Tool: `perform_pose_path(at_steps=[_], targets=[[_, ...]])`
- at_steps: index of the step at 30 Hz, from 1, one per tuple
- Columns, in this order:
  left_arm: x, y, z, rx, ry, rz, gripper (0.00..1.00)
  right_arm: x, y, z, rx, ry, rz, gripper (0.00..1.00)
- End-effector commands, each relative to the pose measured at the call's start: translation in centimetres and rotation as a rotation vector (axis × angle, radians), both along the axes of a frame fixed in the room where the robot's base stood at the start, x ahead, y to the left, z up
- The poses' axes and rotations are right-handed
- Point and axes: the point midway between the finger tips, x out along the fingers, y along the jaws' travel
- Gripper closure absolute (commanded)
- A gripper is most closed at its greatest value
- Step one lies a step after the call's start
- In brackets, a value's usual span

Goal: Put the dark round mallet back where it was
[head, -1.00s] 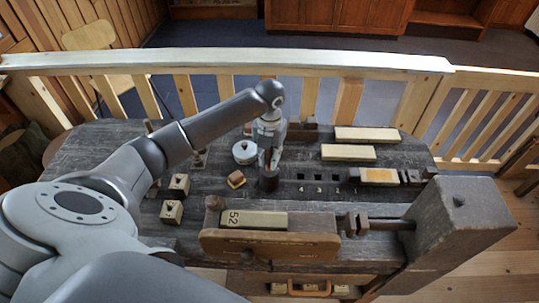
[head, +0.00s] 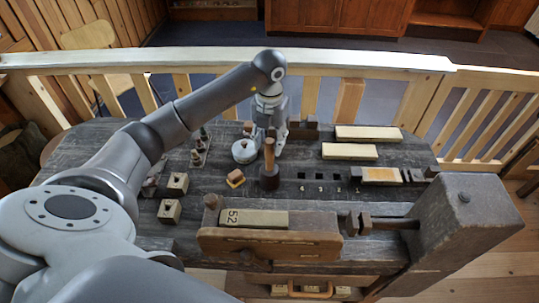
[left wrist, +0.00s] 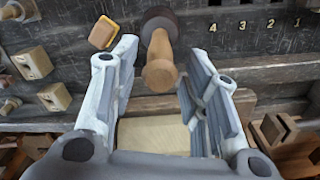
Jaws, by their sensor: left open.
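The dark round mallet (head: 269,182) stands upright on the bench top, head down, its pale wooden handle pointing up. It is just left of the row of square holes numbered 4 to 1. The left wrist view shows its dark head (left wrist: 158,20) and the handle running toward the camera. My left gripper (head: 273,143) is open and empty, above and behind the handle in the head view. In the left wrist view the handle appears between the spread fingers (left wrist: 162,55), touching neither. My right gripper is not in view.
A pale round tin (head: 245,151) and a small yellow-brown block (head: 236,179) are close left of the mallet. Wooden blocks (head: 178,183) lie further left. A vise jaw with a block marked 52 (head: 250,219) is in front. Pale boards (head: 349,152) lie at the right.

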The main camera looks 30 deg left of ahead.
Motion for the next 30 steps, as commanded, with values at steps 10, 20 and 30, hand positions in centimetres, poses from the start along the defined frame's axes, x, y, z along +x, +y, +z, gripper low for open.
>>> perform_pose_path(at_steps=[10,20,30], targets=[[0.1,0.0,5.3,-0.001,-0.002,0.000,0.58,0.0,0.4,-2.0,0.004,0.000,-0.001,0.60],[0.0,0.0,6.1,0.000,0.000,0.001,0.58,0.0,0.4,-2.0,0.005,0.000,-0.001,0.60],[0.0,0.0,6.1,0.000,0.000,0.000,0.58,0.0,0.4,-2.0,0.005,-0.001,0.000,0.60]])
